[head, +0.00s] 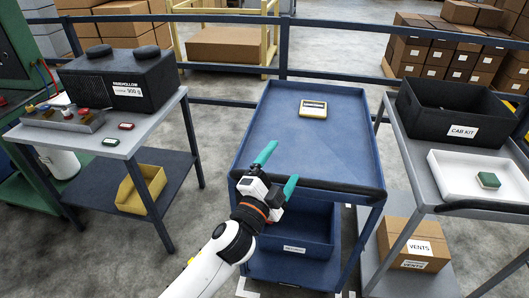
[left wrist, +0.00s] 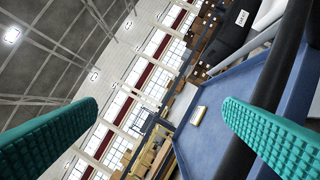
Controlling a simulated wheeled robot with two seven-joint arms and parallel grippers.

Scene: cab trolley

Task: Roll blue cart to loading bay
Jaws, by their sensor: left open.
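The blue cart (head: 340,140) stands in the middle of the head view, with a flat top tray and a lower bin (head: 310,228). A black handle bar (head: 335,188) runs along its near edge; it also shows in the left wrist view (left wrist: 286,50). My left gripper (head: 278,171) is open at the left part of the handle, its teal fingers apart. In the left wrist view one finger overlaps the bar; I cannot tell whether they touch. My right gripper is not in view. No loading bay can be made out for certain.
A grey table (head: 150,136) with a black case (head: 118,80) stands left. A grey trolley (head: 400,133) with a black crate (head: 455,107) and white tray (head: 450,185) stands close right. A yellow-cream device (head: 313,108) lies on the cart. A dark rail (head: 222,102) runs behind. White floor marks (head: 243,288) show in front.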

